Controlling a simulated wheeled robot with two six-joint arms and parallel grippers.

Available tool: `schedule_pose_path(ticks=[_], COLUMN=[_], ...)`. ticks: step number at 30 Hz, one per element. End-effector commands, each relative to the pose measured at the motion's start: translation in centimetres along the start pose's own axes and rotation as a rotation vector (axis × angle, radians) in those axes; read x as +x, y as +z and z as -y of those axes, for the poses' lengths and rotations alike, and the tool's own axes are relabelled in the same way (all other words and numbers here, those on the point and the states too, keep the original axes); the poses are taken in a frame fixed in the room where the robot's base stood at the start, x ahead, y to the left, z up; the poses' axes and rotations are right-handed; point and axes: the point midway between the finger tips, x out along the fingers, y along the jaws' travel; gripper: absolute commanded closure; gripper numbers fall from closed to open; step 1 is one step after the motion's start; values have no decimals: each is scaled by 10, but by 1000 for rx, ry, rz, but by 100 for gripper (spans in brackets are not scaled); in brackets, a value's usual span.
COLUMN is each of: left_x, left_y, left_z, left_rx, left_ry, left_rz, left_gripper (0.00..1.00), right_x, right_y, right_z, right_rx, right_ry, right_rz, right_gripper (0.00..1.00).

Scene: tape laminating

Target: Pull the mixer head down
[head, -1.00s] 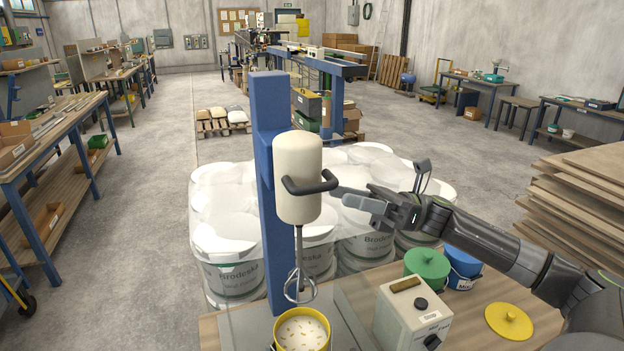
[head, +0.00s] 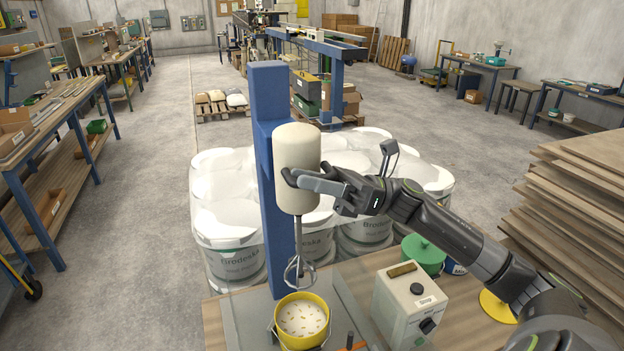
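The mixer head (head: 297,150) is a cream cylinder on a blue upright column (head: 268,95). A dark loop handle (head: 288,178) sticks out from its front. A metal whisk (head: 299,268) hangs below on a shaft, its lower end near the rim of a yellow bucket (head: 302,318) with pale contents. My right gripper (head: 318,184) is at the handle, with a grey finger overlapping the handle's right part. The fingers hide much of the handle, so I cannot tell whether they are closed on it. My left gripper is not in view.
A grey control box (head: 408,303) stands right of the bucket on the wooden bench (head: 460,318). Wrapped white buckets (head: 228,250) stand behind the column. Stacked boards (head: 570,215) are at right.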

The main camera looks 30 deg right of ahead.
Motion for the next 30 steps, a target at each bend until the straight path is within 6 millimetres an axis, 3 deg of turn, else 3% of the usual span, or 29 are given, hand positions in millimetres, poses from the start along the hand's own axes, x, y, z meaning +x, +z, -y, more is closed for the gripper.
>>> schedule_pose_path(ticks=[1, 5, 17, 23, 30], left_x=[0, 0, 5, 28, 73], left_y=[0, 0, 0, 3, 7], left_z=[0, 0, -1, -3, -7], left_rx=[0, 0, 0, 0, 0], left_ry=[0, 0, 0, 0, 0], left_rz=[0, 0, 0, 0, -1], left_gripper=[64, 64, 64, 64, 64], right_x=[0, 0, -2, -12, -30], right_y=[0, 0, -5, -27, -72], right_z=[0, 0, 1, 6, 15], right_rx=[0, 0, 0, 0, 1], right_ry=[0, -1, -1, -1, -1], right_rz=[0, 0, 0, 0, -1], right_gripper=[84, 100, 100, 100, 100])
